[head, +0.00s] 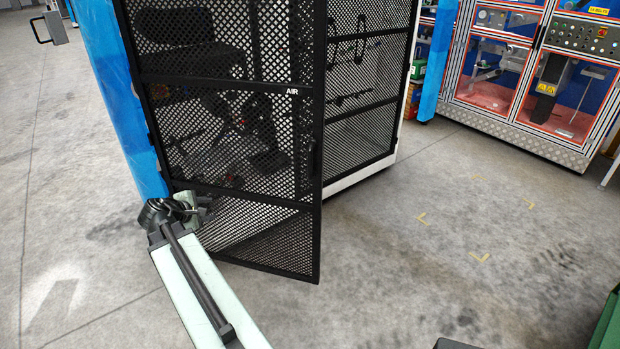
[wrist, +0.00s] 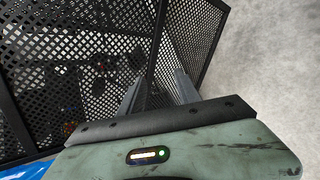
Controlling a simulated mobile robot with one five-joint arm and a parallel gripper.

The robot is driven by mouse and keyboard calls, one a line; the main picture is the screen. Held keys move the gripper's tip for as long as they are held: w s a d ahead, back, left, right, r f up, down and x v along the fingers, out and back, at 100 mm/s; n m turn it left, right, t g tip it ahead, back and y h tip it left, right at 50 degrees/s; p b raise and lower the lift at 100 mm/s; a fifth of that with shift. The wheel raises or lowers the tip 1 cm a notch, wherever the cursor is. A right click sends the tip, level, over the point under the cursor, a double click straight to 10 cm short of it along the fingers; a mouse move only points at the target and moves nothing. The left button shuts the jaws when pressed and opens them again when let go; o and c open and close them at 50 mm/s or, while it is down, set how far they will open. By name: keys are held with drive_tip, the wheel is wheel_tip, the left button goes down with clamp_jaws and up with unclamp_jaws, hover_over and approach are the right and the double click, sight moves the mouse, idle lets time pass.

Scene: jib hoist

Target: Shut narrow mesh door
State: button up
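The narrow black mesh door (head: 232,192), marked AIR, stands open from its cage in the head view. Its left side is by a blue post; its free right edge, with a small dark handle, juts out over the floor. My gripper (head: 180,208) is low at the left, in front of the door's lower left part. Black mesh (wrist: 100,75) fills much of the wrist view, with a frame bar crossing it; I cannot tell which panel each part belongs to. The two grey fingers (wrist: 160,92) are apart with nothing between them. Contact with the mesh cannot be told.
Another mesh panel (head: 368,90) of the cage stands behind and right of the door, above a white base. A blue cabinet with clear doors (head: 520,80) is at the back right. A green object (head: 607,325) is at the right edge. Floor right of the door is clear.

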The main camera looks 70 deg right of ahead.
drive_tip(key=s+d+r+n+g+h+b, duration=0.1)
drive_tip(key=s+d+n+h+b, duration=0.15)
drive_tip(key=s+d, duration=0.5)
drive_tip(key=s+d+n+g+h+b, duration=0.1)
drive_tip(key=s+d+n+h+b, duration=0.3)
drive_tip(key=d, duration=0.6)
wheel_tip(320, 180, up, 3)
drive_tip(key=n+g, duration=0.1)
drive_tip(key=n, duration=0.3)
hover_over(309, 174)
drive_tip(key=d, duration=0.1)
drive_tip(key=shift+r+h, duration=0.2)
drive_tip(key=shift+h, duration=0.15)
clamp_jaws()
drive_tip(key=shift+w, duration=0.1)
drive_tip(key=shift+w+n, duration=0.1)
drive_tip(key=shift+n, duration=0.15)
